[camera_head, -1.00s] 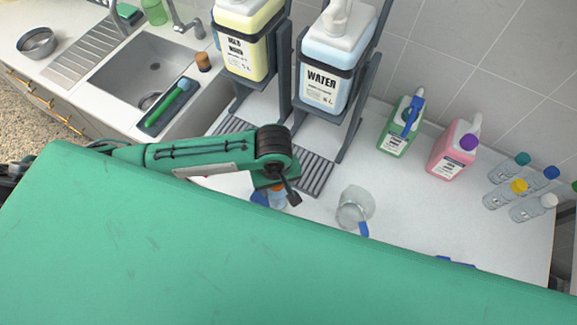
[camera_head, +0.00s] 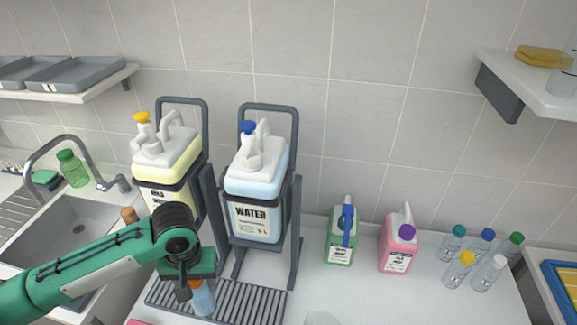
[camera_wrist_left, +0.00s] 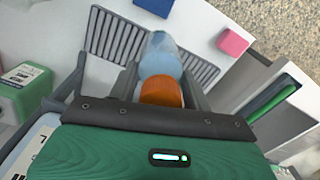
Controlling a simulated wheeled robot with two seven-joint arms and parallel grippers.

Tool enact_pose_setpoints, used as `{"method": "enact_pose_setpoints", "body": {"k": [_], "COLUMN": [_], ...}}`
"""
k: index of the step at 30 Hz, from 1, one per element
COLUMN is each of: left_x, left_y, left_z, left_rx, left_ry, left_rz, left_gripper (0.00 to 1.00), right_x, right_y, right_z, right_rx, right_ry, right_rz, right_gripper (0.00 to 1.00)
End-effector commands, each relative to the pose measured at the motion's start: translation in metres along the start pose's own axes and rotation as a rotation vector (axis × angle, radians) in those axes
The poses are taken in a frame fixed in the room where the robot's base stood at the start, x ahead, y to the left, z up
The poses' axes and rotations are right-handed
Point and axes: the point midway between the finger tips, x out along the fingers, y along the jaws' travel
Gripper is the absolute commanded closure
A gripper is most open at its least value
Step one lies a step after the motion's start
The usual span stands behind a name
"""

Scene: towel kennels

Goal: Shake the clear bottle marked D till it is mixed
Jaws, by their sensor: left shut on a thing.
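My left gripper (camera_head: 190,287) is shut on a small clear bottle (camera_head: 203,300) holding pale blue liquid, over the drain grate under the water dispenser. In the left wrist view the bottle (camera_wrist_left: 160,52) sits between the fingers (camera_wrist_left: 163,85), its orange cap (camera_wrist_left: 161,92) nearest the camera. I cannot read any letter on it. The lower part of the bottle runs out of clear sight in the head view. My right gripper is not in view.
A water dispenser (camera_head: 257,221) and a yellow-liquid dispenser (camera_head: 150,197) stand behind the grate (camera_head: 240,296). A green jug (camera_head: 341,249), a pink jug (camera_head: 398,259) and several capped clear bottles (camera_head: 461,272) stand to the right. The sink (camera_head: 70,235) is left.

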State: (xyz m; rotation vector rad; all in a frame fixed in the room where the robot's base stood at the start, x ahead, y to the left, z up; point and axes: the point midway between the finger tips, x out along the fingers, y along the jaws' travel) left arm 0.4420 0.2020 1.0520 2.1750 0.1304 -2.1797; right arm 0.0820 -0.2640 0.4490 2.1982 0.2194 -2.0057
Motion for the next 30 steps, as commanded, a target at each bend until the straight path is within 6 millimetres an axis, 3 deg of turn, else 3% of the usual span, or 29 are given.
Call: {"method": "enact_pose_setpoints", "body": {"k": [4, 5, 6, 8, 9, 12, 13, 14, 15, 17, 18, 21, 22, 23, 24, 26, 27, 30], "left_x": [-0.021, -0.037, -0.069, -0.09, -0.082, -0.025, -0.024, -0.041, -0.071, -0.091, -0.082, -0.024, -0.024, -0.04, -0.071, -0.09, -0.082, -0.024], "left_y": [-0.008, -0.008, -0.009, -0.01, -0.011, -0.011, -0.011, -0.01, -0.009, -0.01, -0.011, -0.011, -0.011, -0.01, -0.009, -0.01, -0.011, -0.011], "left_z": [-0.014, -0.016, -0.019, -0.018, -0.016, -0.014, -0.016, -0.018, -0.019, -0.018, -0.016, -0.014, -0.016, -0.018, -0.019, -0.018, -0.016, -0.014], "left_rx": [0.072, 0.083, 0.095, 0.102, 0.103, 0.103, 0.103, 0.104, 0.106, 0.105, 0.103, 0.101, 0.102, 0.103, 0.105, 0.104, 0.102, 0.1], "left_ry": [0.006, 0.01, 0.018, 0.011, -0.001, -0.01, -0.002, 0.009, 0.017, 0.011, -0.001, -0.009, -0.002, 0.009, 0.018, 0.011, 0.0, -0.009], "left_rz": [0.007, 0.011, 0.015, 0.013, 0.009, 0.006, 0.008, 0.013, 0.017, 0.014, 0.01, 0.006, 0.008, 0.013, 0.017, 0.014, 0.01, 0.006], "left_gripper": [1.0, 1.0, 1.0, 1.0, 1.0, 1.0, 1.0, 1.0, 1.0, 1.0, 1.0, 1.0, 1.0, 1.0, 1.0, 1.0, 1.0, 1.0], "right_x": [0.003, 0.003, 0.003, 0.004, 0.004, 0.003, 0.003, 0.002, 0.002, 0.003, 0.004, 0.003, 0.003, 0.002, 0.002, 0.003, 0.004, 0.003], "right_y": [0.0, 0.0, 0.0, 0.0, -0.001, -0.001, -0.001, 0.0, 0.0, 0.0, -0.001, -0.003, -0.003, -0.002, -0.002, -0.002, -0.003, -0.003], "right_z": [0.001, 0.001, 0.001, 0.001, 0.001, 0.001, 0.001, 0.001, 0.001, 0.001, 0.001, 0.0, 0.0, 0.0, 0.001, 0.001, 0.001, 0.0], "right_rx": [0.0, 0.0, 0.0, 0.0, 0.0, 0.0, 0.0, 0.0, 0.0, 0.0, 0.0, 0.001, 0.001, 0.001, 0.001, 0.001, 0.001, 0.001], "right_ry": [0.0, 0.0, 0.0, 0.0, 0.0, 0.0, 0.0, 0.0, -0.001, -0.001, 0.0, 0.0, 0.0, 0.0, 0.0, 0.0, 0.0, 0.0], "right_rz": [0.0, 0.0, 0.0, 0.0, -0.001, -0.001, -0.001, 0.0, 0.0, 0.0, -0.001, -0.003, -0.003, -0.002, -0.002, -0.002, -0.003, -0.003], "right_gripper": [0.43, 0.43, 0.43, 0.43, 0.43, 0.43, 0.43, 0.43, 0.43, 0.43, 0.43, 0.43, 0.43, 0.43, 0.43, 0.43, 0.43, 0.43]}}
